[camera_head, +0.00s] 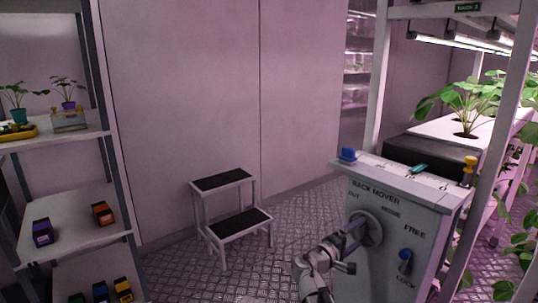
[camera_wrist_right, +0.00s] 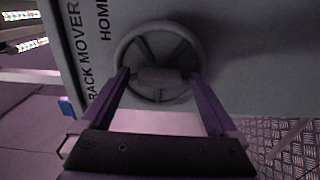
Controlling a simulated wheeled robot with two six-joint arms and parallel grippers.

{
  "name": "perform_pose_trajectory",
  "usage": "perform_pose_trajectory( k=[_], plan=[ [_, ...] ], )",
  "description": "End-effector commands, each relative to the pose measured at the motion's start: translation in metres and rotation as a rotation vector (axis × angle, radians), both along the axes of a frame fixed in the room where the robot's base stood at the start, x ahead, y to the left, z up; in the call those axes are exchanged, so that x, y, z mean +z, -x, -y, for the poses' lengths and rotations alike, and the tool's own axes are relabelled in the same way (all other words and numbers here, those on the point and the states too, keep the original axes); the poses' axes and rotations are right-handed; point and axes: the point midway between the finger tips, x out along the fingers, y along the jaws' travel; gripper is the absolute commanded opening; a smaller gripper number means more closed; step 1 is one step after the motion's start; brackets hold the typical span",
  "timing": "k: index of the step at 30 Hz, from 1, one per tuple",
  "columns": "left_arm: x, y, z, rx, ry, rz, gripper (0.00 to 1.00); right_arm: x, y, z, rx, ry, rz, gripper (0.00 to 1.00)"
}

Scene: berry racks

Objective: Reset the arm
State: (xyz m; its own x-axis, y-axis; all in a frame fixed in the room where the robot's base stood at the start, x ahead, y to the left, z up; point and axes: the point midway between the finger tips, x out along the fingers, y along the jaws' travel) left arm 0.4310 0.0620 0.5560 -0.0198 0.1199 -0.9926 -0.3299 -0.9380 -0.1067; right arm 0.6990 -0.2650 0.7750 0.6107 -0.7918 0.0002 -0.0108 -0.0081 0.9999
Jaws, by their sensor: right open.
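My right arm reaches up from the bottom of the head view. Its right gripper (camera_head: 360,232) is in front of the grey handwheel (camera_head: 378,221) on the rack mover panel (camera_head: 350,275). In the right wrist view, the two purple fingers (camera_wrist_right: 160,76) are spread wide and empty, with their tips at the left and right sides of the wheel rim (camera_wrist_right: 157,28). I cannot tell if the tips touch it. The left gripper is out of view.
A blue lock knob (camera_head: 405,262) sits right of the wheel. The plant rack (camera_head: 381,75) stands behind the panel. A step stool (camera_head: 224,181) stands on the floor. A shelf (camera_head: 80,222) on the left holds small coloured items and potted plants. Floor between stool and panel is clear.

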Motion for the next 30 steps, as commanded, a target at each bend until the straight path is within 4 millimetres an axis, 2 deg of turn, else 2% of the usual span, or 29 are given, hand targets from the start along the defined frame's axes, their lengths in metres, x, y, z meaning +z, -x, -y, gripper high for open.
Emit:
perform_pose_trajectory(
  k=[8,11,25,30],
  plan=[
    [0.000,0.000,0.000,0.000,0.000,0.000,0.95,0.000,0.000,0.000,0.000,0.004,-0.005,0.95],
    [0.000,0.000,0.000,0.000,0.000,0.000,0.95,0.000,0.005,-0.006,0.002,0.009,-0.011,0.95],
    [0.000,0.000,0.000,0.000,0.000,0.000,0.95,0.000,0.050,-0.064,0.002,0.008,-0.010,0.95],
    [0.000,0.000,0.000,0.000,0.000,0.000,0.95,0.000,0.027,-0.036,-0.004,0.008,-0.010,0.95]
  ],
)
